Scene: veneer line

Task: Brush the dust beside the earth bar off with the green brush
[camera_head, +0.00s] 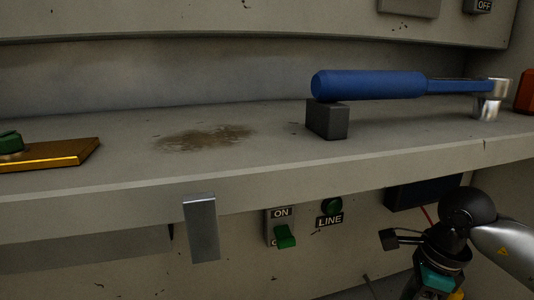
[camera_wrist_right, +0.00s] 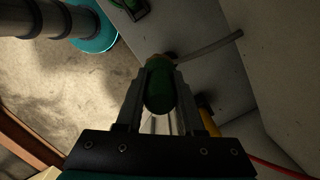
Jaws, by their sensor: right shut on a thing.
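A brown dust patch (camera_head: 205,138) lies on the grey shelf (camera_head: 265,185). Left of it, a brass-coloured bar (camera_head: 55,156), apparently the earth bar, carries a green knob (camera_head: 10,142) at the picture's edge. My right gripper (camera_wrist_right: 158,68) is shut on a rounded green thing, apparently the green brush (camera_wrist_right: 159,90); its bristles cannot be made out. In the head view my right wrist is at the lower right, below the shelf edge, with the fingers hidden. My left gripper is in neither view.
A blue-handled wrench (camera_head: 370,85) rests on a dark block (camera_head: 328,120) right of the dust. A yellow object (camera_wrist_right: 208,120) and grey tube (camera_wrist_right: 210,45) are near the right gripper.

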